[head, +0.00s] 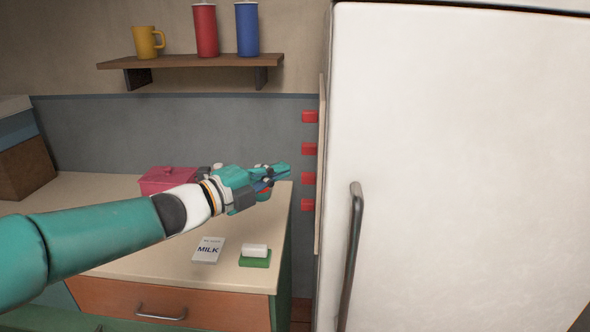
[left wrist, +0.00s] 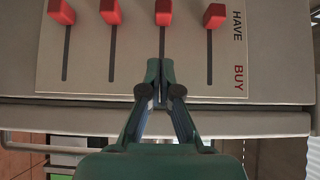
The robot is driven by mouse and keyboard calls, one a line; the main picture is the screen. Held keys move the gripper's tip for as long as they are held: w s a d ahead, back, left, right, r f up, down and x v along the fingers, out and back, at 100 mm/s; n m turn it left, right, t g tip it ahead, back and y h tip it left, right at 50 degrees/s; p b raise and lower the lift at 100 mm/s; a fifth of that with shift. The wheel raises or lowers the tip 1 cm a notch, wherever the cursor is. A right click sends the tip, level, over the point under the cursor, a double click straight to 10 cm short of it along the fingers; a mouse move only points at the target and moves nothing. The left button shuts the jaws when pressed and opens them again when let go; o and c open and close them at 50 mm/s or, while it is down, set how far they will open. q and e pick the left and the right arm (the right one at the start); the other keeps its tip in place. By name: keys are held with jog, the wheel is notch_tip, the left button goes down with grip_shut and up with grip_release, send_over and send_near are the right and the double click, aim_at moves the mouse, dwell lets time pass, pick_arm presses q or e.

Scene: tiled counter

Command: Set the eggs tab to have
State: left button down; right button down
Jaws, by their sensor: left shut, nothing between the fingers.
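A pale board (left wrist: 140,80) with red slider tabs is on the side of the white fridge (head: 460,150). In the left wrist view four-slot lettering reads HAVE and BUY at one edge. The red tabs (left wrist: 163,13) all sit at the HAVE end of their slots; they stick out in the head view (head: 309,149). Row names are out of view, so I cannot tell which tab is for eggs. My left gripper (head: 288,171) is shut and empty, its tips (left wrist: 161,66) over the third slot, on the BUY side of its tab. Contact is unclear.
A fridge handle (head: 352,250) stands out at the front. The counter (head: 130,255) holds a pink box (head: 160,179), a milk card (head: 208,250) and a white block (head: 255,250) on a green one. A shelf (head: 190,61) with a mug and canisters hangs above.

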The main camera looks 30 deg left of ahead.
pick_arm(q)
jog(key=v, duration=0.5)
jog(key=shift+s+d, duration=0.1)
jog(key=shift+d, duration=0.05)
dwell(0.3)
